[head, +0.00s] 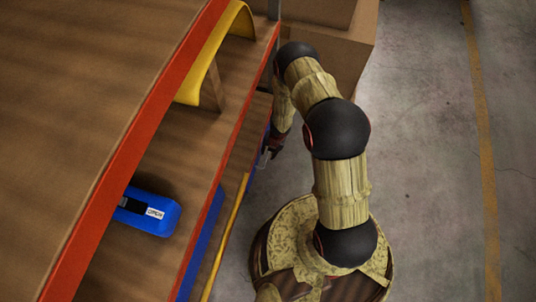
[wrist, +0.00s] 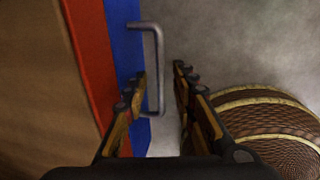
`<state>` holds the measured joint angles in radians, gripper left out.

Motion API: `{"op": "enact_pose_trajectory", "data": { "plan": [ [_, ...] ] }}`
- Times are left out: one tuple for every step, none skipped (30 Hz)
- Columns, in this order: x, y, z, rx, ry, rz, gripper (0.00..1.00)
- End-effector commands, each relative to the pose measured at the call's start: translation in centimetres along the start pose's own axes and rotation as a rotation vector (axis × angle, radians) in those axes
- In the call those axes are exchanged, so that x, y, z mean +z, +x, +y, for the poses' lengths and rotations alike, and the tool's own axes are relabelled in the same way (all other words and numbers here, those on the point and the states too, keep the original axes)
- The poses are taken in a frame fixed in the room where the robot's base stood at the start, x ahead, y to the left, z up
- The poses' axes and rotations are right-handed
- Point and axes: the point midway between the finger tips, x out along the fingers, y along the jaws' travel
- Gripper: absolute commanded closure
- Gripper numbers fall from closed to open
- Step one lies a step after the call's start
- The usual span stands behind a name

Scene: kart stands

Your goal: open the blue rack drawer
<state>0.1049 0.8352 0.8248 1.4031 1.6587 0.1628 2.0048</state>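The blue drawer front (wrist: 124,45) shows in the wrist view beside the red rack edge, with a grey bar handle (wrist: 158,65) standing out from it. My gripper (wrist: 161,70) is open. The handle's bar lies between its two fingers in this view. The left finger appears in the gap between bar and drawer front, and the right finger is on the outer side. I cannot tell whether either finger touches the bar. In the head view my gripper (head: 272,148) is small and partly hidden at the rack's side, near the handle (head: 262,158).
The wooden rack with red edges (head: 140,130) fills the left. A blue object with a label (head: 150,213) and a yellow curved piece (head: 215,55) are on its shelf. Cardboard boxes (head: 330,40) stand at the back. Concrete floor (head: 430,150) on the right is clear.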

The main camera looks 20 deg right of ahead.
Motion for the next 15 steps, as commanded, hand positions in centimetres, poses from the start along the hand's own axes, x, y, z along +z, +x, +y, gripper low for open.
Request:
{"op": "enact_pose_trajectory", "data": {
  "plan": [
    [-0.03, 0.63, -0.04, 0.000, 0.000, 0.000, 0.73],
    [-0.03, 0.80, -0.04, 0.000, 0.000, 0.000, 0.73],
    [-0.02, 0.96, -0.03, 0.000, 0.000, 0.000, 0.73],
    [-0.01, 1.04, -0.01, 0.000, 0.000, 0.000, 0.73],
    [0.00, 1.09, 0.00, 0.000, 0.000, 0.000, 0.73],
    [0.00, 1.11, 0.01, 0.000, -0.001, 0.000, 0.73],
    [0.00, 1.11, 0.01, 0.000, -0.001, 0.000, 0.73],
    [0.00, 1.10, 0.01, 0.000, -0.001, 0.000, 0.73],
    [0.00, 1.08, 0.02, 0.000, -0.001, 0.000, 0.73],
    [0.00, 1.07, 0.02, 0.000, -0.001, 0.000, 0.73],
    [-0.01, 1.06, 0.02, 0.000, -0.001, 0.000, 0.73],
    [-0.01, 1.05, 0.02, 0.000, -0.001, 0.000, 0.73],
    [-0.01, 1.05, 0.02, 0.000, -0.001, 0.000, 0.74],
    [-0.01, 1.05, 0.03, 0.000, -0.001, 0.000, 0.76],
    [-0.01, 1.05, 0.02, 0.000, -0.001, 0.000, 0.78]
  ]
}}
